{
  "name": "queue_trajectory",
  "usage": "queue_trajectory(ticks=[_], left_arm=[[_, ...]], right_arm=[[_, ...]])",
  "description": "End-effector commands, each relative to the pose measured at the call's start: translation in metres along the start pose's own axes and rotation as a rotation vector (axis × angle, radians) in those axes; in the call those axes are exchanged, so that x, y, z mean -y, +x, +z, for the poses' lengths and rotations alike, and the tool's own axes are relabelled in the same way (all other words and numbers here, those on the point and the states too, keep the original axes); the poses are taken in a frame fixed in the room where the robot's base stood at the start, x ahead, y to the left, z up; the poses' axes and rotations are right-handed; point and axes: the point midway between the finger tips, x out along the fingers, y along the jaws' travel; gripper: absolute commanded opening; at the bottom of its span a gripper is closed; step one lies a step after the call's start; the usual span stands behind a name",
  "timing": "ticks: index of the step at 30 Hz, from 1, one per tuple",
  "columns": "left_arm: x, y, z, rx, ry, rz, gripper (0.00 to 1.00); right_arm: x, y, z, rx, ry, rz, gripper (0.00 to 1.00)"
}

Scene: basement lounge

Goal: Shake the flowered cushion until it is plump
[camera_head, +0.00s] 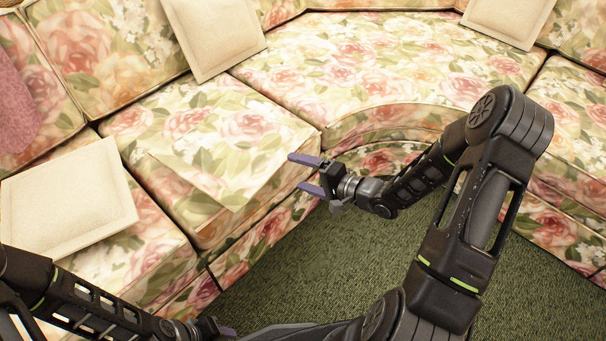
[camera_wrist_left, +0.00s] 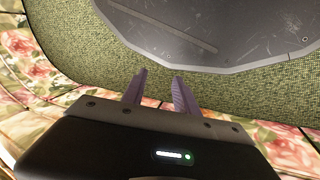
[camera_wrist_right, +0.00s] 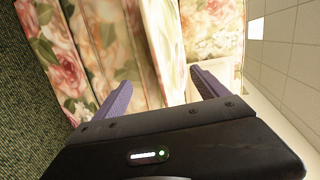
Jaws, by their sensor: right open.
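The flowered cushion (camera_head: 235,165) lies flat on a sofa seat of the same flowered pattern, left of centre in the head view. Its edges are hard to tell from the seat. My right gripper (camera_head: 296,172) is open and empty, its purple fingers pointing left towards the cushion's right side. In the right wrist view the open fingers (camera_wrist_right: 160,86) face flowered fabric; I cannot tell which part is cushion. My left gripper (camera_wrist_left: 159,76) has its fingers apart with nothing between them, over the green carpet. In the head view it is mostly cut off at the bottom edge.
The flowered corner sofa (camera_head: 350,70) curves around the back and both sides. A plain cream cushion (camera_head: 70,198) lies at the left, another (camera_head: 214,35) leans at the back and a third (camera_head: 508,18) at the back right. Green carpet (camera_head: 330,265) lies clear in front.

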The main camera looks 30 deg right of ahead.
Motion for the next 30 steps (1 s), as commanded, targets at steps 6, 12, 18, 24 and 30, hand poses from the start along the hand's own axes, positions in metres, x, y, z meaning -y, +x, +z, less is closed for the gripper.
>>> queue_trajectory(ticks=[6,12,18,24,30], left_arm=[[0.005,0.010,-0.002,-0.005,-0.003,-0.002,0.36],[0.016,0.026,-0.007,-0.016,-0.010,-0.008,0.36],[0.023,0.036,-0.011,-0.027,-0.016,-0.013,0.36],[0.027,0.042,-0.013,-0.031,-0.018,-0.015,0.36],[0.028,0.044,-0.014,-0.033,-0.020,-0.016,0.36]], right_arm=[[-0.003,0.013,0.001,0.001,-0.001,0.000,0.84],[-0.005,0.036,0.001,0.002,-0.003,-0.001,0.84],[-0.002,0.064,0.001,0.002,-0.002,0.000,0.84],[-0.002,0.088,0.001,0.002,-0.002,0.000,0.84],[-0.001,0.099,0.000,0.000,0.000,0.001,0.84]])
